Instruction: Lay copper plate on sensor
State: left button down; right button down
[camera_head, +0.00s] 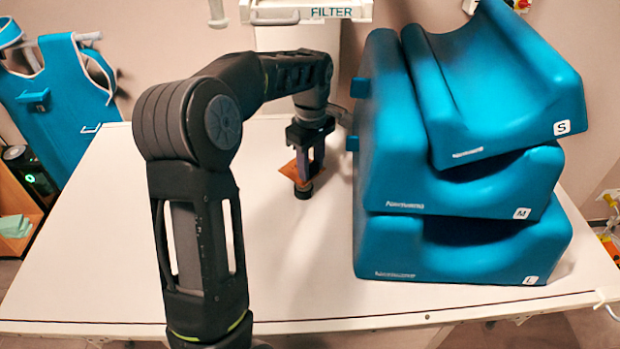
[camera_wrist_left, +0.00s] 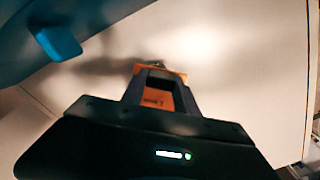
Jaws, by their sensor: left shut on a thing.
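The copper plate (camera_head: 287,171) is a small orange-brown sheet in the head view, held tilted in my left gripper (camera_head: 303,182) over the middle of the white table. In the left wrist view the plate (camera_wrist_left: 157,98) shows between and just beyond the two fingers of my left gripper (camera_wrist_left: 160,72), which is shut on it. A small dark round piece shows at the fingertips in the head view; I cannot tell whether it is the sensor or part of the gripper. No sensor is clearly recognisable. My right gripper is out of view.
The white table (camera_head: 90,250) is clear on the left and front. Stacked blue foam cushions (camera_head: 455,245) marked S, M and L stand close on the right. A white unit labelled FILTER (camera_head: 331,12) is behind. A blue apron (camera_head: 65,105) hangs at the far left.

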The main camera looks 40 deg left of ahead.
pick_arm(q)
jog(key=shift+f, duration=0.6)
jog(key=shift+f, duration=0.1)
jog(key=shift+f+p, duration=0.35)
jog(key=shift+f, duration=1.45)
jog(key=shift+f, duration=0.15)
jog(key=c, duration=0.9)
grip_release()
jog(key=shift+c, duration=0.2)
jog(key=shift+r+b, duration=0.6)
jog(key=shift+r, duration=3.35)
